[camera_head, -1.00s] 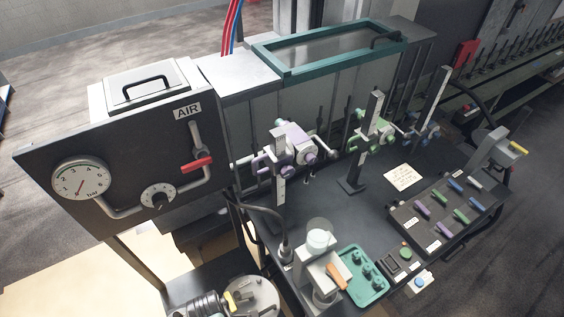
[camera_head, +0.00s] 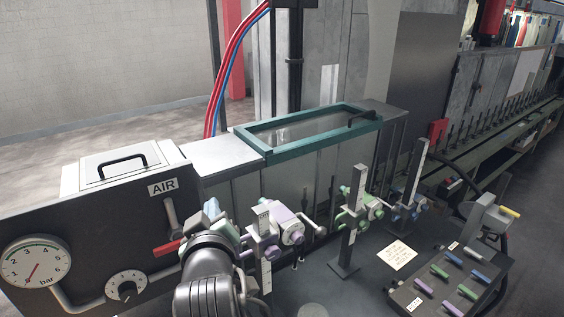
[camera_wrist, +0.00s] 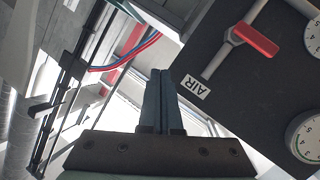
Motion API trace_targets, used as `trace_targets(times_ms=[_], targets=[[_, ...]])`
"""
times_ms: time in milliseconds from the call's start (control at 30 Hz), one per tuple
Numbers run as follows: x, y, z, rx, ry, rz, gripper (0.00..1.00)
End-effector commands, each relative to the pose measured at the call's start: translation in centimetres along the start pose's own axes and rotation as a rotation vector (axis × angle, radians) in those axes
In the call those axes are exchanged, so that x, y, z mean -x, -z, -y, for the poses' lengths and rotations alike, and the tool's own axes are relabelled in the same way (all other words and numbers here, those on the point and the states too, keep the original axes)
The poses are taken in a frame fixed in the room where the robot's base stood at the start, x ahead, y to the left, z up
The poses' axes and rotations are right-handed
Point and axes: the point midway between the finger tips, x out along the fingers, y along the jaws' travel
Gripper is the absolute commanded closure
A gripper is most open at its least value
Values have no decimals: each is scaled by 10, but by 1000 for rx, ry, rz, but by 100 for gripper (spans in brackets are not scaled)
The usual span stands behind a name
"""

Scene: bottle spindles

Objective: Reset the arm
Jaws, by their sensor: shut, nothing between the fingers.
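My gripper (camera_wrist: 160,74) shows in the wrist view with its two dark fingers together and nothing between them. The fingers point up past the black AIR panel (camera_wrist: 270,100). In the head view my dark, rounded wrist rises from the bottom edge, just right of the AIR panel (camera_head: 85,225) and in front of the purple-clamped spindle stand (camera_head: 265,255). The fingertips are hard to make out there. I cannot tell how far the wrist is from the stand.
A red valve handle (camera_head: 168,248) and pressure gauge (camera_head: 35,262) are on the panel. Green-clamped (camera_head: 352,215) and blue-clamped (camera_head: 410,190) stands are to the right. A teal-framed lid (camera_head: 262,155) lies behind. A black box with coloured levers (camera_head: 415,300) is at lower right.

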Motion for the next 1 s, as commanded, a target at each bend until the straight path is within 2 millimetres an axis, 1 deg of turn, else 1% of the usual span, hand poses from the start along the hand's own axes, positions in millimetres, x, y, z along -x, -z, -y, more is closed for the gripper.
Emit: trace_targets(times_ms=[33, 67, 100, 167, 200, 267, 300, 367, 400, 500, 533, 600, 700, 767, 1000], targets=[[14, 22, -28, -48, -71, -85, 100], [24, 36, -43, -77, -106, -132, 100], [39, 55, -63, -113, -152, -198, 100], [65, 80, -92, -167, -218, -299, 100], [85, 96, -108, -200, -258, -368, 100], [118, 117, -132, -247, -314, -474, 100], [141, 129, -145, -274, -347, -543, 100], [175, 145, -162, -309, -388, -642, 100], [196, 153, -170, -328, -411, -701, 100], [241, 168, -183, -363, -450, -823, 100], [251, 171, -186, -371, -457, -850, 100], [270, 176, -189, -382, -470, -899, 100], [282, 180, -192, -390, -478, -933, 100], [284, 180, -192, -392, -478, -938, 100], [283, 180, -192, -391, -477, -936, 100]])
